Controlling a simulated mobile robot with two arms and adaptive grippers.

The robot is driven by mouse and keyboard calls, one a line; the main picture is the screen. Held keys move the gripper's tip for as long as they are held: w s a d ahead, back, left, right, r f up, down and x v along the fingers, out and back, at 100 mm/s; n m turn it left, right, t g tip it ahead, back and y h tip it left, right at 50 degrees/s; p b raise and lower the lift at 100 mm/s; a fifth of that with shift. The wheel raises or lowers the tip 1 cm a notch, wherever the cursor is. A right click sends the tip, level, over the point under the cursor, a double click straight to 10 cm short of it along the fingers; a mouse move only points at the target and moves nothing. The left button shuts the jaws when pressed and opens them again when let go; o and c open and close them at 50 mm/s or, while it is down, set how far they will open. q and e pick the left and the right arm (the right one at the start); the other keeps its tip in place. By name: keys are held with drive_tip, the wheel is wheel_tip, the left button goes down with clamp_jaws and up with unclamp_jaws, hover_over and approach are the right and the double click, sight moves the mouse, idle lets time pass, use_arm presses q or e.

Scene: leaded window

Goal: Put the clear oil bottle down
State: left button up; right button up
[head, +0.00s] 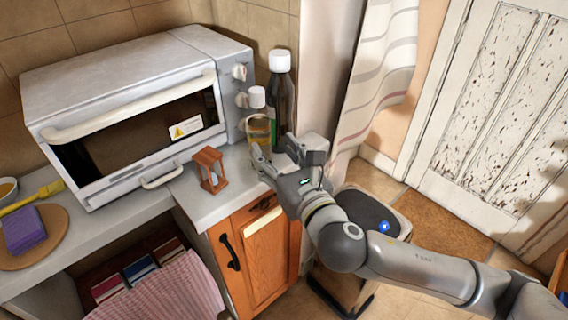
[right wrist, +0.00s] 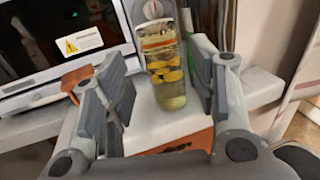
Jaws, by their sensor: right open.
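The clear oil bottle (head: 258,127) has a white cap and yellowish contents. It stands upright on the counter beside the toaster oven's right side. In the right wrist view the bottle (right wrist: 166,65) shows yellow pieces inside, and its base rests on the pale counter top. My right gripper (head: 284,157) is open in front of the bottle. In the right wrist view its two fingers (right wrist: 162,82) are spread to either side of the bottle, with gaps visible on both sides. The bottle's top is cut off there. My left gripper is not in view.
A tall dark bottle (head: 280,100) with a white cap stands just behind and right of the oil bottle. The toaster oven (head: 130,100) is on the left. A wooden hourglass (head: 210,170) stands near the counter's front edge. A bin (head: 368,210) is below my arm.

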drive_tip(key=v, duration=0.3)
drive_tip(key=shift+s, duration=0.2)
idle(0.3)
